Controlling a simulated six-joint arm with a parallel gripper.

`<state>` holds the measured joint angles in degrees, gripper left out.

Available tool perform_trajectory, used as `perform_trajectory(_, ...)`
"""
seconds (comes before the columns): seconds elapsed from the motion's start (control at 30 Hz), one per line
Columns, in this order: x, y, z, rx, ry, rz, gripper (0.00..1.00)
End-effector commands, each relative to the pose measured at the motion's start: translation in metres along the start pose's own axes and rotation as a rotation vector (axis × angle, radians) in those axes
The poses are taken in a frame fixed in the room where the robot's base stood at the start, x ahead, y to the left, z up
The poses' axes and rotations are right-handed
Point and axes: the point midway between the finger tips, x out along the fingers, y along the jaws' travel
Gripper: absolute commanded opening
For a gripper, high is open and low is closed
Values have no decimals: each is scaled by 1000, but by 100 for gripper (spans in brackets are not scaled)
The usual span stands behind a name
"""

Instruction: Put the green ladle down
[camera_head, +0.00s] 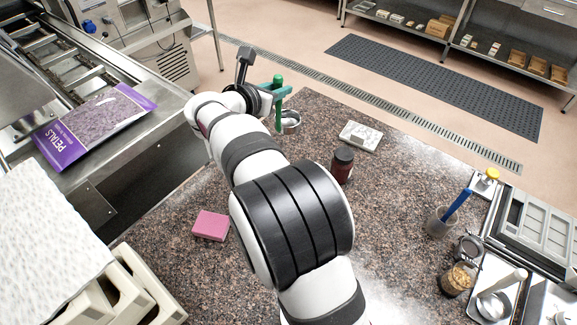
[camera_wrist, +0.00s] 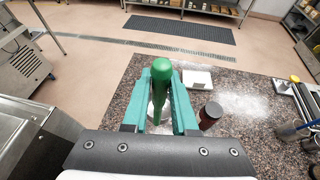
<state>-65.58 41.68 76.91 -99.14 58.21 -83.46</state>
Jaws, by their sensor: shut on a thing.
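The green ladle (camera_head: 278,104) is upright in my gripper (camera_head: 274,88), at the far left part of the speckled stone counter. In the wrist view, its rounded green handle end (camera_wrist: 162,68) stands between the two teal fingers of my gripper (camera_wrist: 161,92), which are shut on it. A round metal cup (camera_head: 292,122) shows at the lower end of the handle; I cannot tell whether it is the ladle's own bowl or touches the counter. My wrist and fingers hide part of the handle.
The speckled counter (camera_head: 200,270) has free room. A dark-lidded jar (camera_head: 342,165) and a white block (camera_head: 361,136) stand to the right of the ladle. A pink block (camera_head: 210,225) lies nearer. A cup with a blue-handled tool (camera_head: 440,222) stands at right. The counter's far edge is close.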

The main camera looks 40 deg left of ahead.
Motion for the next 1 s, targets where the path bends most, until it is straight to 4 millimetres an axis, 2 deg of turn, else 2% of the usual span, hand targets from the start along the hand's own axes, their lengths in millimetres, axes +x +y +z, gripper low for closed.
perform_trajectory(0.1, 11, -2, -25, -2, 1, -1, 0)
perform_trajectory(0.27, 23, -3, -53, -1, 1, -1, 0)
perform_trajectory(0.4, 37, -5, -88, -3, 1, -2, 0)
perform_trajectory(0.73, 58, -8, -139, 0, 0, -1, 0)
perform_trajectory(1.0, 60, -8, -144, 2, -1, -1, 0)
